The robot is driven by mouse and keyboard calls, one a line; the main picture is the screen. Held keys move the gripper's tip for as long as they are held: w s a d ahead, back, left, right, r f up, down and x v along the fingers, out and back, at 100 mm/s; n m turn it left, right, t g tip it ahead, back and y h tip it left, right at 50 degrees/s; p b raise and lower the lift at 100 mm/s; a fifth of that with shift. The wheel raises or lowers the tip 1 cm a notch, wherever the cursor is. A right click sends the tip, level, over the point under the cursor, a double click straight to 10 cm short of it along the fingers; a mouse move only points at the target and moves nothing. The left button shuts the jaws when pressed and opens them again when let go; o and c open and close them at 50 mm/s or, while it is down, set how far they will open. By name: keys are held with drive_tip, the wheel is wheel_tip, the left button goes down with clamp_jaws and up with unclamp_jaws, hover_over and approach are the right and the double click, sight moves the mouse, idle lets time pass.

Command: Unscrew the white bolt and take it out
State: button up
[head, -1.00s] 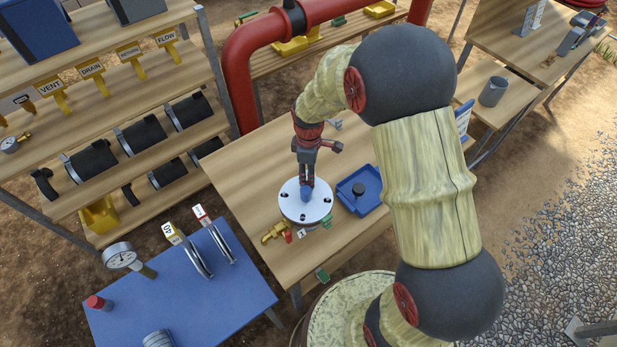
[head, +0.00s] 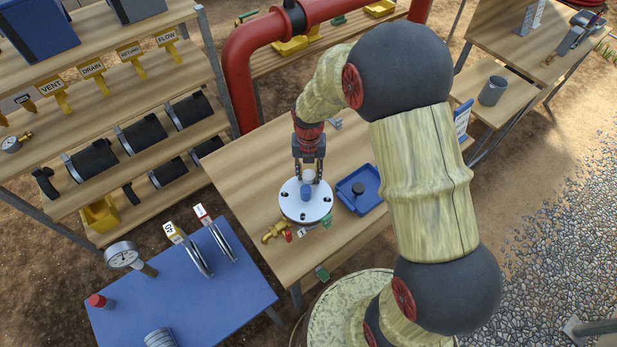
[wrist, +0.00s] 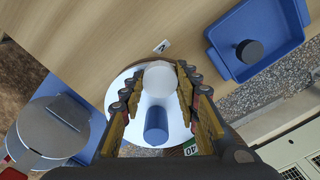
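The white bolt (wrist: 158,78) shows as a pale round head between my fingers in the wrist view. In the head view the white bolt (head: 309,175) stands at the back part of the round grey-white flange (head: 290,208). My gripper (head: 309,178) points down over it, with a finger on each side. In the wrist view my gripper (wrist: 159,82) has both pads close against the bolt's sides, and it looks shut on it. The bolt's lower part is hidden. A blue bolt (wrist: 156,125) stands upright on the flange just in front of the white one.
A blue tray (head: 368,203) holding a black round piece (head: 358,188) lies right of the flange. A brass valve (head: 274,232) and small tags lie at the table's front. A red pipe (head: 240,75) rises behind. The table (head: 240,170) left of the flange is bare.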

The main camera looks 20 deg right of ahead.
drive_tip(key=o, duration=0.6)
drive_tip(key=shift+c, duration=0.2)
drive_tip(key=shift+o, duration=0.4)
